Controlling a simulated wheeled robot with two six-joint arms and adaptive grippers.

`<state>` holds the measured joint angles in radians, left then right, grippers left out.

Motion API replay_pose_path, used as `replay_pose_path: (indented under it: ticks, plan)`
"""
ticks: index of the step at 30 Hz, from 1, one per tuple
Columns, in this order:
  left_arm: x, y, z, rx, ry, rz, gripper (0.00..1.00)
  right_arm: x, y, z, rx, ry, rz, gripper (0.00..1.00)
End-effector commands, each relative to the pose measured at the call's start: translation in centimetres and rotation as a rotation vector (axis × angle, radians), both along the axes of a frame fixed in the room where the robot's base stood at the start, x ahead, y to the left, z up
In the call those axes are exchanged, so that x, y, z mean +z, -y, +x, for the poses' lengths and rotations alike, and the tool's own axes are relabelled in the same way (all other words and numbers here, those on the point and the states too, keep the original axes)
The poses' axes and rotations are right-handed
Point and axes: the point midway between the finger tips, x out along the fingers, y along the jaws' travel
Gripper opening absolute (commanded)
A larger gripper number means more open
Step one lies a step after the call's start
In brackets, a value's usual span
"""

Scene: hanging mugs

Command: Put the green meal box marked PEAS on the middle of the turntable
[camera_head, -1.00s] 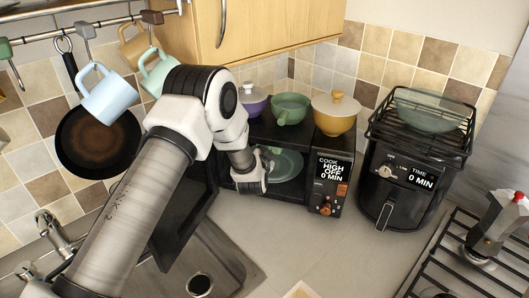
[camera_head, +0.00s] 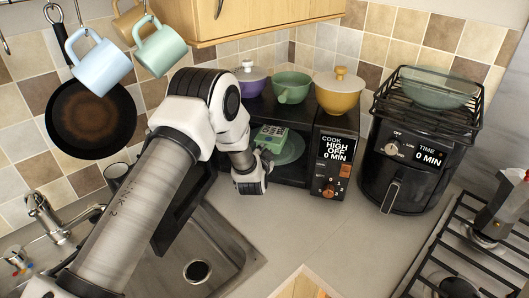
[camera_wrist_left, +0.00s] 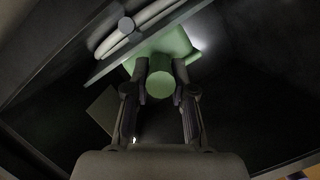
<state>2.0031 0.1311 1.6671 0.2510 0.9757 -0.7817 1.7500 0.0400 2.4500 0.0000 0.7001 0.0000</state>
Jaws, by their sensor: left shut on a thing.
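The green meal box (camera_head: 271,138) shows in the head view in the microwave opening. It has a pale label too small to read. My left gripper (camera_head: 264,158) is at the opening, just below and in front of the box. In the left wrist view, the two fingers (camera_wrist_left: 161,84) are closed on a round green grip (camera_wrist_left: 160,86), with a wider green surface (camera_wrist_left: 165,45) behind it. The glassy green turntable (camera_head: 291,150) is partly hidden behind the box and gripper. I cannot tell whether the box touches it. My right gripper is not in view.
The microwave (camera_head: 331,150) has its dark door (camera_head: 181,215) swung open to the left, beside my arm. Bowls and pots, such as the yellow pot (camera_head: 338,95), stand on top. An air fryer (camera_head: 405,160) stands right. The counter (camera_head: 300,225) in front is mostly clear.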

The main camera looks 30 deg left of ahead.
Motion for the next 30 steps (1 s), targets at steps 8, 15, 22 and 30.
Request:
replay_pose_path:
  ticks: [8,15,22,30]
  plan:
    - [-0.3,0.0,0.0,0.000,0.002,0.001,0.00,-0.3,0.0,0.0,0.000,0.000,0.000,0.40]
    - [-0.4,0.0,0.0,0.000,0.002,0.001,0.53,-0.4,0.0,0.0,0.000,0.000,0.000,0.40]
    - [-0.6,0.0,-0.1,-0.001,-0.003,0.000,0.53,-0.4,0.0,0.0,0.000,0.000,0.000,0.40]
    - [-0.3,0.6,-1.7,-0.002,-0.010,-0.002,0.53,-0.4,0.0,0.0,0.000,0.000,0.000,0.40]
